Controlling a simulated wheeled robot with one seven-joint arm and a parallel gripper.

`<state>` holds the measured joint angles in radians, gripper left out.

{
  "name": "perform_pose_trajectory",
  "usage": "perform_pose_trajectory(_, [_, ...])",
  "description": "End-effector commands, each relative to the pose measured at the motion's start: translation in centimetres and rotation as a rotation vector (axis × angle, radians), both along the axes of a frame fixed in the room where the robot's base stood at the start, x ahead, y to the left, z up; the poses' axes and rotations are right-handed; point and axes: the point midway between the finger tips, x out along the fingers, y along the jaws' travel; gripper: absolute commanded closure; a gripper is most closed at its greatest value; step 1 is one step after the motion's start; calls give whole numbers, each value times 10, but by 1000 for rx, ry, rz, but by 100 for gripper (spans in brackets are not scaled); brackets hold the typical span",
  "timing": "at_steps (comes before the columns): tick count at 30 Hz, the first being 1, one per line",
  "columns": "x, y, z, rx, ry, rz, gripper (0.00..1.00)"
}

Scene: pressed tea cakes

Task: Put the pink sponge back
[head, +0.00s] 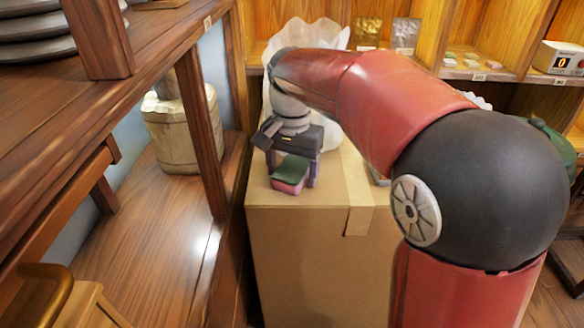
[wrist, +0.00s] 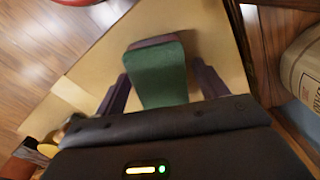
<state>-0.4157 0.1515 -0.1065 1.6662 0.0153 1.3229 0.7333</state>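The pink sponge (head: 289,186) has a green top and lies at the near left part of a cardboard box's top. In the wrist view the sponge (wrist: 160,72) shows mostly its green face, with a dark pinkish edge at the far end. My gripper (head: 292,170) is low over the box and points down. In the wrist view my gripper (wrist: 160,82) has one purple finger on each side of the sponge, with narrow gaps visible. It looks open around the sponge and not clamped on it. The sponge's near end is hidden under the gripper body.
The cardboard box (head: 300,240) has a white bag (head: 310,38) behind the arm.

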Motion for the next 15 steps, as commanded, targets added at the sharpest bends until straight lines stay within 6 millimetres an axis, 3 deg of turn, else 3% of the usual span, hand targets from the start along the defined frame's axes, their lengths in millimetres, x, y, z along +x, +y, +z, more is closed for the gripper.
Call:
perform_pose_trajectory(9, [0,0,3,0,0,0,27])
perform_pose_trajectory(15, [1,0,29,1,-4,0,27])
